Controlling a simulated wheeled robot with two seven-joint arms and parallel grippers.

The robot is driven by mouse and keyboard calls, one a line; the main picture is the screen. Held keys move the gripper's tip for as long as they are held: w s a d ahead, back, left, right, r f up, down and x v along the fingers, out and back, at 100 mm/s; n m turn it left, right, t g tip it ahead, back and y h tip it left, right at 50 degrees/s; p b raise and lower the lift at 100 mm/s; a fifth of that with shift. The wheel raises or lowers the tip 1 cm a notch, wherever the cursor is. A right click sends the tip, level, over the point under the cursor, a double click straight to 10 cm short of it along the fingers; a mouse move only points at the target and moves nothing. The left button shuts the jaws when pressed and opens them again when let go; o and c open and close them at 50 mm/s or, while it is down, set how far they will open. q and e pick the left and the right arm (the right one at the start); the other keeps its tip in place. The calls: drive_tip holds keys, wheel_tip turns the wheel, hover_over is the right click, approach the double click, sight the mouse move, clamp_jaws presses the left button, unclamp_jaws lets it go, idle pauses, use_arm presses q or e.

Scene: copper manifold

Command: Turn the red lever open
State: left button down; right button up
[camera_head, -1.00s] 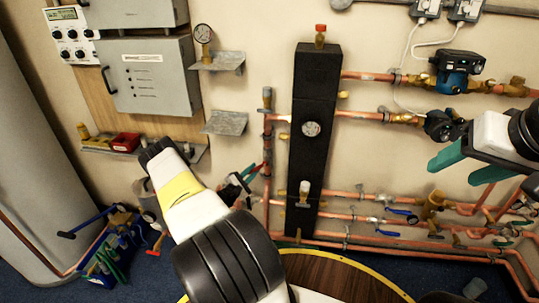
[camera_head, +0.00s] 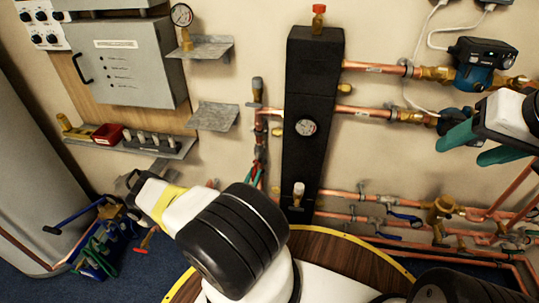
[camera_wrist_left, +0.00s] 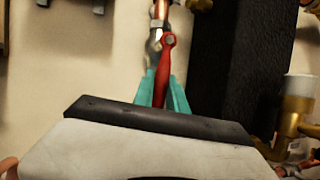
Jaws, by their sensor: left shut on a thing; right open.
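The red lever (camera_wrist_left: 168,68) shows in the left wrist view, hanging down from its pivot on a valve at the lower end of a vertical copper pipe (camera_wrist_left: 161,10). It lies roughly in line with the pipe. My left gripper (camera_wrist_left: 162,90) has its two teal fingers shut on the lever, one on each side. In the head view this gripper (camera_head: 255,176) is small and mostly hidden behind my left arm, left of the black column (camera_head: 310,90). My right gripper (camera_head: 462,152) is open and empty in front of the wall at the right.
Copper pipes (camera_head: 370,112) with valves run right from the column. A grey shelf (camera_head: 215,115) and a cabinet (camera_head: 140,75) are on the wall at the left. A blue tool box (camera_head: 97,265) stands on the floor at the lower left. A round wooden top (camera_head: 340,250) is below.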

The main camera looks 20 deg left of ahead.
use_arm(q)
drive_tip(key=shift+d+n+y, duration=0.35)
drive_tip(key=shift+n+y, duration=0.05)
drive_tip(key=shift+n, duration=0.6)
drive_tip(key=shift+d, duration=0.1)
drive_tip(key=c, duration=1.3)
unclamp_jaws()
drive_tip(key=shift+c, duration=0.2)
drive_tip(key=v, duration=0.7)
drive_tip(key=shift+s+f, duration=0.3)
